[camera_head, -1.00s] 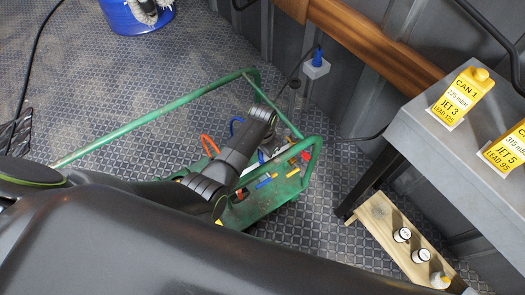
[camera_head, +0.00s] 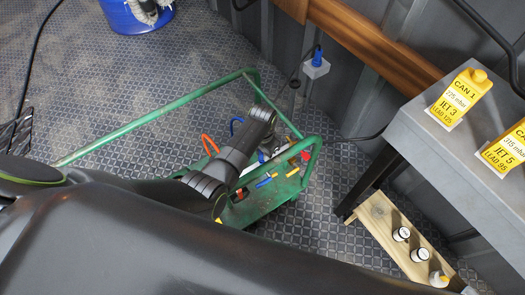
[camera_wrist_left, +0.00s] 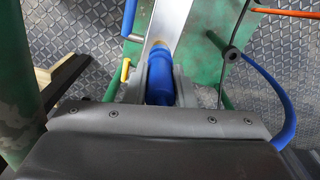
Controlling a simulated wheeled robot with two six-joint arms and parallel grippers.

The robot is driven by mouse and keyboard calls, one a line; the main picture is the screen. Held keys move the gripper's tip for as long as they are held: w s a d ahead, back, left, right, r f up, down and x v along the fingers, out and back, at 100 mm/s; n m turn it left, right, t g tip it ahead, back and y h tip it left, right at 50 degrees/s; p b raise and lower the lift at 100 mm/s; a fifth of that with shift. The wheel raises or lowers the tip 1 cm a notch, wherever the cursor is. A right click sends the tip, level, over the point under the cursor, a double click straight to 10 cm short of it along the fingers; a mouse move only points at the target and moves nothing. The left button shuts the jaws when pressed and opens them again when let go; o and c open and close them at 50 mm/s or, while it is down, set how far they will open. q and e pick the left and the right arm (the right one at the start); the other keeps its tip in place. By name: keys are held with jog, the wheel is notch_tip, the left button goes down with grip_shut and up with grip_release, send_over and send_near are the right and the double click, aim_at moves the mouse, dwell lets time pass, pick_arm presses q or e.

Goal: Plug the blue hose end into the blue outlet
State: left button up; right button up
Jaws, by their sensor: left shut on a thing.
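In the left wrist view my left gripper (camera_wrist_left: 159,72) is shut on a blue cylindrical hose end (camera_wrist_left: 160,82). I cannot make out with certainty which fitting is the blue outlet. My right gripper is not in view.
A blue hose (camera_wrist_left: 290,85) curves at the right of the wrist view, near an orange hose (camera_wrist_left: 280,12). A yellow handle (camera_wrist_left: 125,71) is close to the left finger. A grey table (camera_head: 425,125) with yellow cans and a low wooden shelf (camera_head: 385,222) stand right of the machine.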

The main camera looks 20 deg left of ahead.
pick_arm(q)
jog(key=shift+f+b, duration=0.4)
jog(key=shift+f, duration=0.25)
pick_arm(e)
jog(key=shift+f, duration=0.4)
pick_arm(q)
jog(key=o, duration=1)
notch_tip(320, 180, up, 6)
jog(key=p, duration=0.2)
jog(key=shift+r+p, duration=0.15)
jog(key=shift+p, duration=0.2)
notch_tip(320, 180, up, 11)
jog(key=p, duration=0.2)
jog(key=shift+p, duration=0.4)
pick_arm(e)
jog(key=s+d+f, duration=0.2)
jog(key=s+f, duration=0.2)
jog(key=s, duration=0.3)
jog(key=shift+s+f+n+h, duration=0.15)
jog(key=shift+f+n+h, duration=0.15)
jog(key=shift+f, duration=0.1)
